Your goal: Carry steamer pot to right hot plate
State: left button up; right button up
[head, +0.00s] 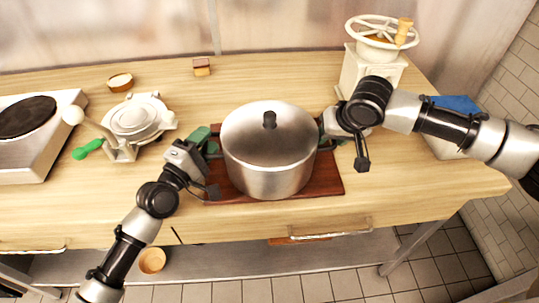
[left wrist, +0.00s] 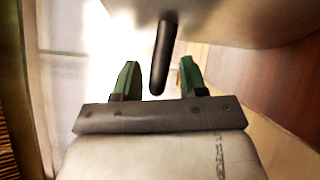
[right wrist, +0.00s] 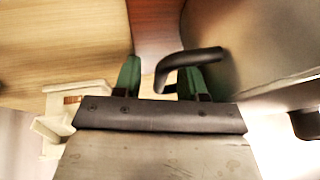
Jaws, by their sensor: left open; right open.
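The steamer pot (head: 270,165) is a lidded steel pot with a black knob, upright on a dark red-brown board (head: 331,185) in the middle of the counter. My left gripper (head: 205,143) is open at the pot's left side; in the left wrist view the black side handle (left wrist: 163,60) reaches between its green fingers (left wrist: 155,80). A hot plate (head: 28,118) stands at the far left; no right hot plate shows.
A waffle-iron-like press (head: 132,120) with a green handle stands left of the pot. A cream grinder (head: 368,68) stands behind right. A blue-topped box (head: 455,104) is at the right end. A small bowl (head: 121,82) and block (head: 202,67) lie at the back.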

pick_arm(q)
jog(key=shift+d, duration=0.1)
grip_shut()
pick_arm(e)
grip_shut()
pick_arm(q)
jog(key=shift+w+r, duration=0.1)
jog(key=shift+r, duration=0.2)
pick_arm(e)
jog(key=shift+w+r, duration=0.1)
